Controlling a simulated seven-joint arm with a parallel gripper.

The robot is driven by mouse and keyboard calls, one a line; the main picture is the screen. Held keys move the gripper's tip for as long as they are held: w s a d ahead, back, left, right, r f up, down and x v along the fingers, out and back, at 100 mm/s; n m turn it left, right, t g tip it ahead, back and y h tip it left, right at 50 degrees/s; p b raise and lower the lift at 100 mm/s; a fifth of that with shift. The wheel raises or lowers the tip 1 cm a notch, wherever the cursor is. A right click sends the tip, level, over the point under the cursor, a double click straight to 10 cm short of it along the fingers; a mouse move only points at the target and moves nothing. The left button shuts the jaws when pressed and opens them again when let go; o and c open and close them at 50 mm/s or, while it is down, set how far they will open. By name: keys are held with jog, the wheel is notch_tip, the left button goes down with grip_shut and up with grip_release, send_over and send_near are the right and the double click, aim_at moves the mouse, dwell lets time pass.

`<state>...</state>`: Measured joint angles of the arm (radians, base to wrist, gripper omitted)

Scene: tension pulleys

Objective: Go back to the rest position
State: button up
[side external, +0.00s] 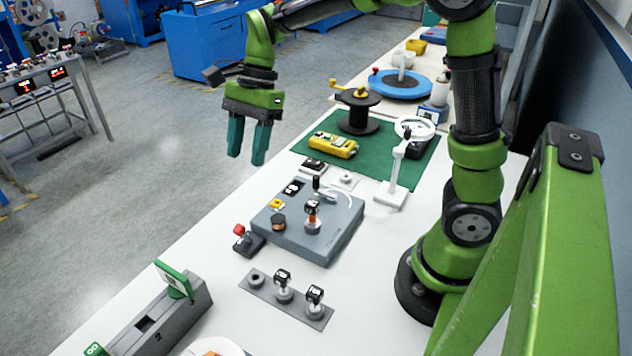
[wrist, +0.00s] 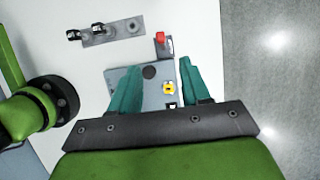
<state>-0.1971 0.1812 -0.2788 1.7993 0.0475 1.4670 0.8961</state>
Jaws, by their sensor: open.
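My gripper (side external: 248,139) is raised in the air near the left edge of the white table in the side view, fingers pointing down. Its two teal fingers are apart with nothing between them.
A grey strip (side external: 259,291) with black-topped pieces lies in front of the plate. A red-knobbed block (side external: 248,242) stands to the plate's left. A green mat (side external: 322,128) with a black spool (side external: 358,112) and white magnifier stand (side external: 393,190) lies behind. The air around my gripper is clear.

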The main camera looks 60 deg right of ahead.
jog(key=s+d+r+n+t+h, duration=0.1)
jog(key=s+r+n+t, duration=0.1)
jog(key=s+n, duration=0.5)
jog(key=s+d+r+n+t+h, duration=0.1)
jog(key=s+r+n+t, duration=0.1)
jog(key=s+n+t, duration=0.3)
jog(key=shift+s+d+n+h, duration=0.25)
jog(key=shift+s+n+h, duration=0.05)
jog(key=shift+s+n, duration=0.75)
